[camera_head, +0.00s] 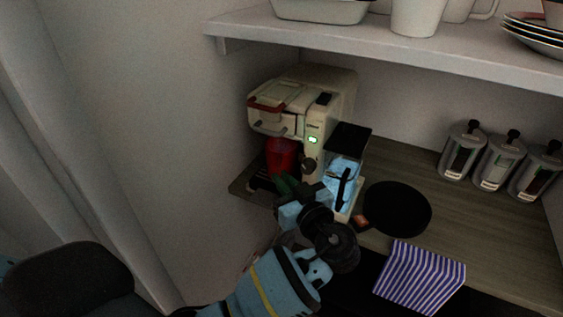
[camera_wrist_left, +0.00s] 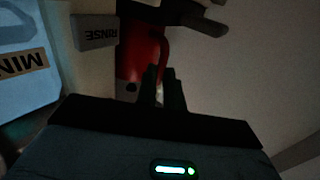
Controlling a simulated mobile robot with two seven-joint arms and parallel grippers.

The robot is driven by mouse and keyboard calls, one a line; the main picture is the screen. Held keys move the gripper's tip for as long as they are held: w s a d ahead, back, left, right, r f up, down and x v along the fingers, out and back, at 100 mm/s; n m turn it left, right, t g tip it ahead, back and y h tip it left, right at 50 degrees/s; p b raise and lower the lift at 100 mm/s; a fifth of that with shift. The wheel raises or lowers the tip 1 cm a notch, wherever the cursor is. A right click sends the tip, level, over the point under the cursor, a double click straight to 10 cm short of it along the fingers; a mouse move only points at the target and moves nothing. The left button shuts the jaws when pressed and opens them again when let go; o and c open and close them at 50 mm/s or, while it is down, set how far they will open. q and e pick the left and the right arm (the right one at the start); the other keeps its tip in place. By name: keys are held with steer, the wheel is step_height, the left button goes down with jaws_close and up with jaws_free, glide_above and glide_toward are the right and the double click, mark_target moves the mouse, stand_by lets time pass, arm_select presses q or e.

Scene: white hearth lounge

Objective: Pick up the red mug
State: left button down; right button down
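The red mug (camera_head: 281,155) stands under the spout of the white coffee machine (camera_head: 330,100) on the wooden counter. My left gripper (camera_head: 288,184) is in front of it, with the dark fingertips at its lower part. In the left wrist view, the red mug (camera_wrist_left: 137,52) appears upside down with its handle on the right. The left gripper's fingers (camera_wrist_left: 163,85) are close together there, with the handle's end between them. The contact itself is dark and partly hidden. My right gripper is in neither view.
A white shelf (camera_head: 400,45) with dishes hangs above, and a wall is close on the left.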

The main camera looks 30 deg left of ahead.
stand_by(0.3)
arm_select(q)
steer(key=shift+r, duration=0.1)
steer(key=s+d+r+b, duration=0.1)
steer(key=s+r+b, duration=0.1)
steer(key=s, duration=1.6)
steer(key=shift+r, duration=0.7)
